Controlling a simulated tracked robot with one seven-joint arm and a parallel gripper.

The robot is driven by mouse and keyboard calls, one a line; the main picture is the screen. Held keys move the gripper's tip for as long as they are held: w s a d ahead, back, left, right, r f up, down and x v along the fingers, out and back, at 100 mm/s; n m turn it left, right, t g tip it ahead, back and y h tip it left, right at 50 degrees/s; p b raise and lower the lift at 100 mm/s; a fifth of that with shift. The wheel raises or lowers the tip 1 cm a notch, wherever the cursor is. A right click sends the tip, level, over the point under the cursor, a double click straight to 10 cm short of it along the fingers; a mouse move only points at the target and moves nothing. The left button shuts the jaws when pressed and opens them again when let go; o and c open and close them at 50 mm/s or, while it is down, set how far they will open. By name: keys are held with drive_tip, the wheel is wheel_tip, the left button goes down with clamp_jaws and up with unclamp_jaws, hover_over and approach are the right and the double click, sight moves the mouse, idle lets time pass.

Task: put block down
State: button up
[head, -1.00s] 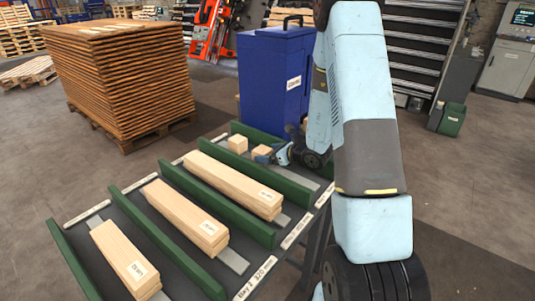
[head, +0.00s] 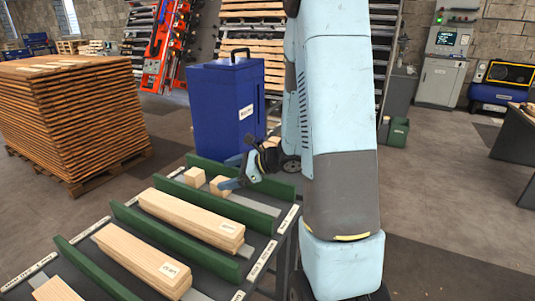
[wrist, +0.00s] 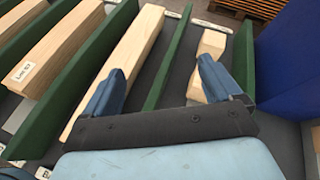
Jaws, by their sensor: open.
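Two small pale wooden blocks lie in the far bay of the slanted rack. The farther block (head: 195,176) stands apart from my gripper. The nearer block (head: 219,184) is close to one fingertip; it also shows beside the right finger in the wrist view (wrist: 195,89). My gripper (head: 232,173) is open, its blue fingers spread wide, with nothing held between them. In the wrist view the gripper (wrist: 160,72) spans a green divider (wrist: 168,58), with the right finger partly covering the nearer block. Whether that finger touches the block I cannot tell.
Long labelled timbers (head: 190,220) lie in the neighbouring bays between green dividers (head: 180,228). A blue bin (head: 222,105) stands just behind the rack. A tall stack of boards (head: 75,115) is at left. Open floor lies to the right.

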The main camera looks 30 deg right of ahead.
drive_tip(key=s+a+r+n+g+h, duration=0.2)
drive_tip(key=s+a+r+n+g, duration=0.4)
drive_tip(key=s+r+n, duration=0.55)
drive_tip(key=s+d+r+n+t+h, duration=0.1)
drive_tip(key=s+d+r+n+h, duration=0.3)
drive_tip(key=s+n, duration=0.1)
drive_tip(key=s+d+r+n+t+h, duration=0.2)
drive_tip(key=s+d+r+n+h, duration=0.1)
drive_tip(key=s+n, duration=0.3)
drive_tip(key=shift+s+d+r+t+h, duration=0.35)
drive_tip(key=shift+s+r+h, duration=0.15)
drive_tip(key=shift+s+h, duration=0.4)
drive_tip(key=shift+s, duration=0.1)
drive_tip(key=shift+c, duration=0.4)
